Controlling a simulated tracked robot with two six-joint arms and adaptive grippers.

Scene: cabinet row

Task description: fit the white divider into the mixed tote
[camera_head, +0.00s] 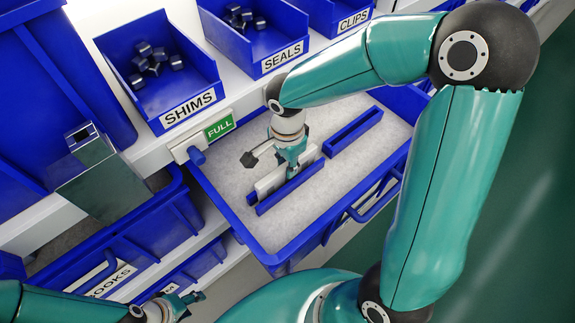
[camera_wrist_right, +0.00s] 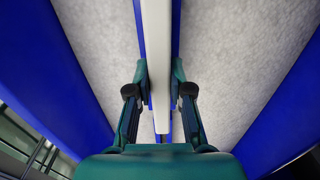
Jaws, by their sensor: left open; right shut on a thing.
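The mixed tote (camera_head: 232,207) is a pulled-out blue drawer with a pale grey floor. The white divider (camera_head: 268,184) stands upright in it, along a blue rail (camera_head: 290,188). In the right wrist view the divider (camera_wrist_right: 158,50) runs between two blue strips, roughly parallel to them; I cannot tell how deep it sits. My right gripper (camera_head: 293,168) is shut on the divider, one finger on each side, also in the wrist view (camera_wrist_right: 159,95). My left gripper (camera_head: 180,302) is open and empty at the bottom left, outside the tote.
A second blue slotted rail (camera_head: 354,130) stands in the tote. Blue bins labelled SHIMS (camera_head: 185,110), SEALS (camera_head: 280,57) and CLIPS sit on the shelf behind. A green FULL sign (camera_head: 219,126) is at the shelf edge. A grey metal box (camera_head: 100,175) is at left.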

